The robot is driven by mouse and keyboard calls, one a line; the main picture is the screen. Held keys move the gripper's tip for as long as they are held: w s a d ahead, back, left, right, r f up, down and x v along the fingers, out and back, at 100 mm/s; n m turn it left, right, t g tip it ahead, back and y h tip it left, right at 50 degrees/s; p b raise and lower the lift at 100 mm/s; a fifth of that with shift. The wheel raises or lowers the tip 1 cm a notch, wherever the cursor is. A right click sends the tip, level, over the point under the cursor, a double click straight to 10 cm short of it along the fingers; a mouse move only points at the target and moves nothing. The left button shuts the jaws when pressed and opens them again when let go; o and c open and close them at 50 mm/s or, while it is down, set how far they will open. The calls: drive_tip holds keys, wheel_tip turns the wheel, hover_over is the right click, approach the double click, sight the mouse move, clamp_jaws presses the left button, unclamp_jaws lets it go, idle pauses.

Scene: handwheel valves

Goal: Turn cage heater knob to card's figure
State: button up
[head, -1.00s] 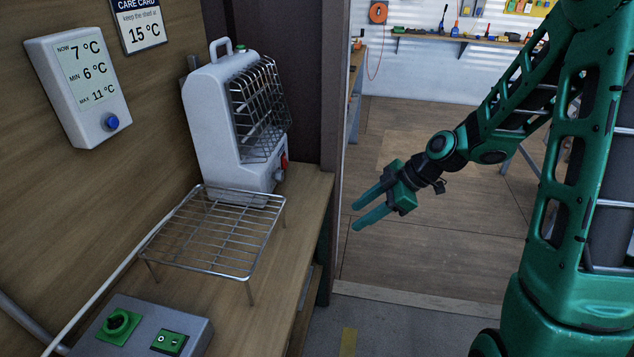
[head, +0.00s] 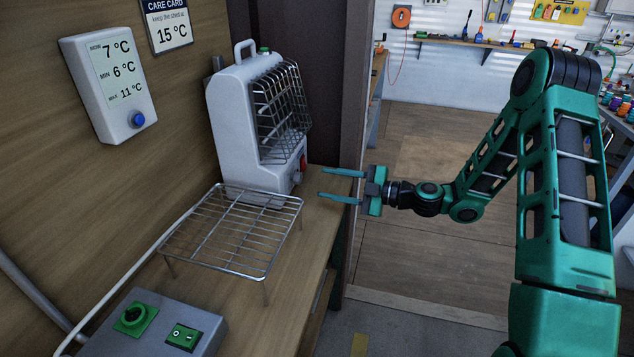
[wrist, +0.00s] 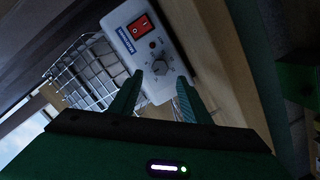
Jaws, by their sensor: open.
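The white heater (head: 232,130) with a wire guard stands on the wooden bench. Its end panel faces my gripper and shows in the wrist view with a red rocker switch (wrist: 140,27) and a grey round knob (wrist: 159,68). The knob's pointer and figures are too small to read. The care card (head: 167,25) on the wall says to keep the shed at 15 °C. My gripper (head: 321,184) is open and empty, to the right of the panel and apart from it in the head view. In the wrist view the knob lies between the fingertips' directions, ahead of them.
A wire rack (head: 232,232) stands on the bench in front of the heater. A wall thermometer (head: 110,85) reads now 7, min 6, max 11 °C. A grey control box (head: 205,325) with a green knob and switch sits nearer. A dark post (head: 340,120) rises behind the heater.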

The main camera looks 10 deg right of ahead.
sight(301, 179)
drive_tip(key=shift+x, duration=3.4)
drive_tip(key=shift+a, duration=0.2)
drive_tip(key=c, duration=0.8)
drive_tip(key=shift+o, duration=0.2)
